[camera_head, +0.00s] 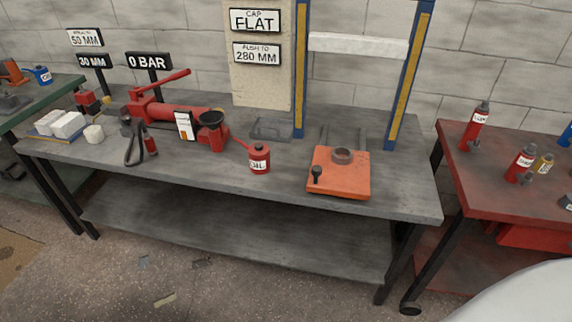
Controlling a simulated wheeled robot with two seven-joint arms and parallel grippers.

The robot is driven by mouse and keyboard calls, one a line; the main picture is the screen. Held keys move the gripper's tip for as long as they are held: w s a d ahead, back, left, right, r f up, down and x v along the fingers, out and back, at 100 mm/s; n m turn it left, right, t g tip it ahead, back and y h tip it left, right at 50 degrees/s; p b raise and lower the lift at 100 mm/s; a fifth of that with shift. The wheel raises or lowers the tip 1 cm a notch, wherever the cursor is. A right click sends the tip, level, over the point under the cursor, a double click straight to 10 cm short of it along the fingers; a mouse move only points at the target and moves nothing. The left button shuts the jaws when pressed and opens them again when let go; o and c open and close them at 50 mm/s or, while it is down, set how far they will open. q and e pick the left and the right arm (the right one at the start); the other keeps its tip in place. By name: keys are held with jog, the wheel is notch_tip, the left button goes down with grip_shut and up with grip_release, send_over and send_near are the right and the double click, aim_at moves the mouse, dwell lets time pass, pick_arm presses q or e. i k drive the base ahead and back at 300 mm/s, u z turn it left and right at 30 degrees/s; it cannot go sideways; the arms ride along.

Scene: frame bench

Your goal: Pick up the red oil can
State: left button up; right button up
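The red oil can (259,158) stands upright near the front edge of the grey bench (400,190), about the middle. It has a white label on its front and a thin red spout pointing up and to the left. Neither of my grippers shows in the head view.
A red hydraulic tool (170,112) stands left of the can. A blue and yellow frame (301,70) rises behind. A red table (500,195) with red bottles (474,126) is at right, a green table (45,97) at left. Bare bench lies in front of the can's left side.

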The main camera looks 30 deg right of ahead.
aim_at(259, 153)
jog(key=z, duration=0.4)
jog(key=k, duration=0.9)
jog(key=u, duration=0.85)
jog(key=i, duration=1.05)
jog(key=u, duration=0.35)
jog(key=i, duration=1.25)
jog(key=z, duration=1.3)
jog(key=i, duration=0.4)
jog(key=z, duration=0.45)
